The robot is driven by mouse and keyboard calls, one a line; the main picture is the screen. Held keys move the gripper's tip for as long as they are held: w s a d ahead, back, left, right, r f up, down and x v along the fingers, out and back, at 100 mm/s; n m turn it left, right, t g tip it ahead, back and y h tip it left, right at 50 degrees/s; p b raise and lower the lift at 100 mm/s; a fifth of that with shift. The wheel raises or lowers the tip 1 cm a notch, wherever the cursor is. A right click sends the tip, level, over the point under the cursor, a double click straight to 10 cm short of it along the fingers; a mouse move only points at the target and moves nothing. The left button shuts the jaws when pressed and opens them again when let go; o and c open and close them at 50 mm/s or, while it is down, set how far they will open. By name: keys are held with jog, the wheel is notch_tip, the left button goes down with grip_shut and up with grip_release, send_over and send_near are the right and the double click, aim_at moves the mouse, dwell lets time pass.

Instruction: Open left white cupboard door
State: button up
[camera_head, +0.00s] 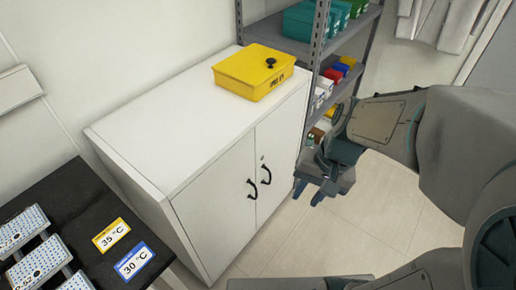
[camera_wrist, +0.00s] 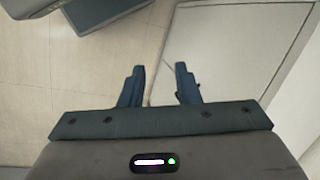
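The white cupboard (camera_head: 160,110) stands against the wall in the head view, with two doors side by side. The left white door (camera_head: 213,215) and the right door (camera_head: 283,150) both look shut. The left door has a black curved handle (camera_head: 251,189) near the middle seam, and the right door's black handle (camera_head: 266,176) is just beside it. My gripper (camera_head: 308,194) is in front of the doors, to the right of both handles and apart from them. In the wrist view my gripper (camera_wrist: 159,80) is open, with nothing between its fingers. No handle is clear there.
A yellow box (camera_head: 250,77) lies on the cupboard top. A grey shelf rack (camera_head: 318,55) with coloured bins stands right of the cupboard. A black table (camera_head: 75,205) with racks and temperature labels is at the lower left. The tiled floor (camera_head: 375,225) before the cupboard is clear.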

jog(key=w+a+f+m+g+y+b, duration=0.25)
jog(key=f+m+y+b, duration=0.35)
jog(key=f, duration=0.7)
jog(key=m+t+y+b, duration=0.6)
jog(key=m+t+b, duration=0.8)
jog(key=b, duration=0.4)
send_near(256, 193)
jog(key=shift+m+g, duration=0.7)
jog(key=shift+g, duration=0.05)
jog(key=shift+w+d+r+b+x, duration=0.15)
jog(key=shift+b+x, duration=0.6)
jog(key=shift+x, duration=0.95)
jog(key=shift+w+d+r+b+x, duration=0.15)
jog(key=shift+b+x, duration=0.55)
jog(key=shift+x, duration=1.05)
jog(key=shift+w+d+r+b+x, duration=0.1)
jog(key=shift+w+b+x, duration=0.15)
jog(key=shift+b+x, duration=1)
jog(key=shift+w+a+p, duration=0.25)
jog(key=shift+a+p, duration=0.15)
jog(key=shift+p, duration=0.15)
jog(key=shift+c, duration=0.3)
grip_shut()
